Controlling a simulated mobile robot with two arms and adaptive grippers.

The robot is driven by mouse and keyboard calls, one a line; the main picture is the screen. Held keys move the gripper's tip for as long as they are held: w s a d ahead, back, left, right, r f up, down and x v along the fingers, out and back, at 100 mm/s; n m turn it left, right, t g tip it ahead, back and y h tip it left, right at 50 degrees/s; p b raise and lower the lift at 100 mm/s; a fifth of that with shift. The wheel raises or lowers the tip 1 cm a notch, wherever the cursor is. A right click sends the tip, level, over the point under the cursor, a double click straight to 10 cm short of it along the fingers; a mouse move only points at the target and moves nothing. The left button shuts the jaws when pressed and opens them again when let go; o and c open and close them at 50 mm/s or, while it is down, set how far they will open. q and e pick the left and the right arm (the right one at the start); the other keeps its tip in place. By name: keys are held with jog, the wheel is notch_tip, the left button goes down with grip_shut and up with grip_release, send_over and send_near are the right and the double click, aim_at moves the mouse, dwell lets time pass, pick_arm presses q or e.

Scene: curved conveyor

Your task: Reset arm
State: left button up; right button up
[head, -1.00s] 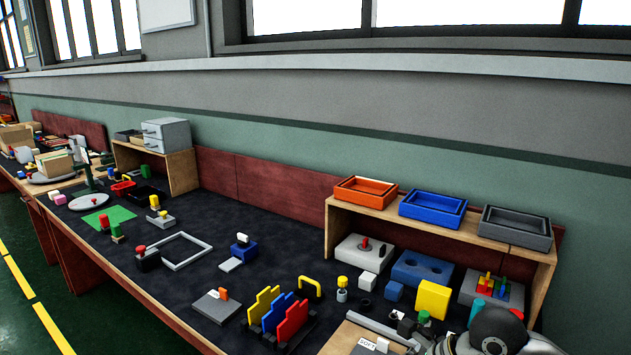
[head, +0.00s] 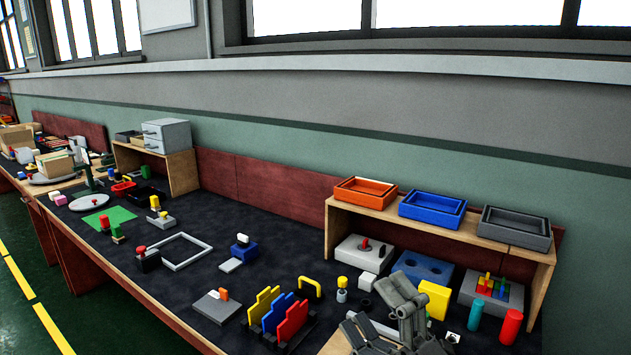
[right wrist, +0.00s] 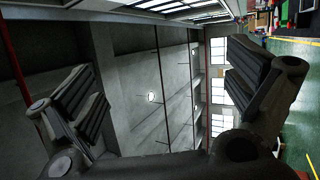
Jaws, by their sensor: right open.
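My right gripper (head: 384,308) is dark grey and rises into the bottom of the head view, in front of the workbench. Its two fingers stand apart with nothing between them. In the right wrist view the same open fingers (right wrist: 165,92) frame only a far grey wall and windows. My left gripper is in neither view. The gripper hides part of the bench's front right area; whether it touches anything there cannot be told.
A wooden shelf (head: 336,232) carries orange (head: 365,193), blue (head: 432,208) and grey (head: 515,229) trays. A yellow block (head: 433,299), a red cylinder (head: 511,327) and a slotted rack with coloured plates (head: 292,322) stand near the gripper.

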jog(key=s+d+f+m+g+h, duration=0.1)
jog(key=d+f+m+g+h, duration=0.1)
jog(key=d+f+m+h, duration=0.6)
jog(key=d+f+m+g+h, duration=0.2)
jog(key=d+f+m+h, duration=0.35)
jog(key=f+m, duration=0.35)
jog(key=s+a+f+m+g, duration=0.1)
jog(key=s+f+m+g, duration=0.4)
jog(key=s+f+g, duration=1.1)
jog(key=s+f+t, duration=0.2)
jog(key=s+f, duration=0.2)
jog(key=f, duration=1)
jog(key=s+f+t, duration=0.1)
jog(key=s+f, duration=0.2)
jog(key=f, duration=1)
jog(key=s+d+f+g+p, duration=0.1)
jog(key=s+d+f, duration=0.1)
jog(key=s+f, duration=1.3)
jog(key=shift+s+d+n, duration=0.3)
jog(key=shift+s+d, duration=0.1)
jog(key=shift+s, duration=0.6)
